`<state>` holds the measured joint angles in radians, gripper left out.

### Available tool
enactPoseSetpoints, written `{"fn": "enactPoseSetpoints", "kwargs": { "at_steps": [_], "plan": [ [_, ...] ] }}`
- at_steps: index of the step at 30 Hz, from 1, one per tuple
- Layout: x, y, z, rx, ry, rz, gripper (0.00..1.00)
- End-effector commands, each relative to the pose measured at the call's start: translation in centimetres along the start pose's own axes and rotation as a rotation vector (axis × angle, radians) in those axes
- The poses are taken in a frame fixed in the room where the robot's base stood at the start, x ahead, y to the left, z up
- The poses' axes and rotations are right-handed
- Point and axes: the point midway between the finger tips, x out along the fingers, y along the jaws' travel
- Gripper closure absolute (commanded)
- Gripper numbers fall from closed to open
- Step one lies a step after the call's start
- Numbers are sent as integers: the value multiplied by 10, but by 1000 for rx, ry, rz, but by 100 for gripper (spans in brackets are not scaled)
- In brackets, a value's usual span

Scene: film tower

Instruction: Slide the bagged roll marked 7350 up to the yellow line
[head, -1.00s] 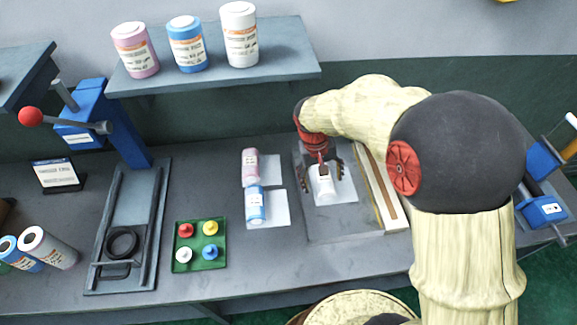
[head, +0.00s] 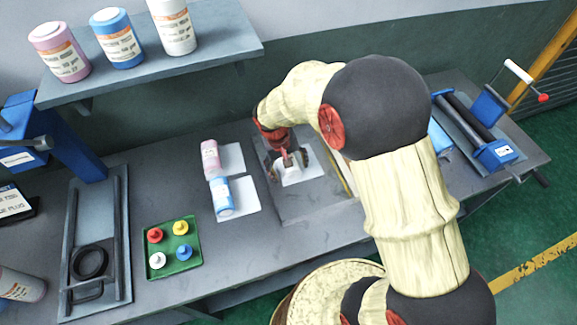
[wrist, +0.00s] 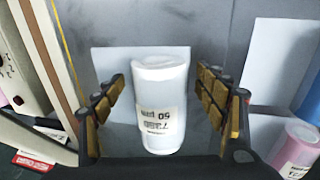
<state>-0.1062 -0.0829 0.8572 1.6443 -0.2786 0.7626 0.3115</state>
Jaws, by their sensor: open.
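The white bagged roll (wrist: 160,85) lies on a white sheet (wrist: 110,60) in the wrist view. Its label is upside down there and reads about 7350, with "50" above it. My gripper (wrist: 163,95) is open, with one padded finger on each side of the roll and a gap at both sides. In the head view my gripper (head: 289,165) is over the grey plate (head: 310,208) and mostly hides the roll. A thin yellow line (wrist: 65,45) runs along the left in the wrist view, beside a wooden strip, apart from the roll.
A pink roll (head: 210,158) and a blue roll (head: 221,196) lie left of the plate on white sheets. A green tray (head: 172,268) holds coloured pegs. A shelf (head: 190,62) bears three upright rolls. A blue roller device (head: 490,140) stands at the right.

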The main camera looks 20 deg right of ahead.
Motion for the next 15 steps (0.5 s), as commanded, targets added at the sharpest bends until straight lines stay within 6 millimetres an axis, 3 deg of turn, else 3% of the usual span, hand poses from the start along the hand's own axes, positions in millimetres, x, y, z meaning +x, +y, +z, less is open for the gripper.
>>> {"fn": "enactPoseSetpoints", "kwargs": {
  "at_steps": [4, 15],
  "plan": [
    [0, 0, 0, 0, 0, 0, 29],
    [0, 0, 0, 0, -1, 0, 50]
  ]
}}
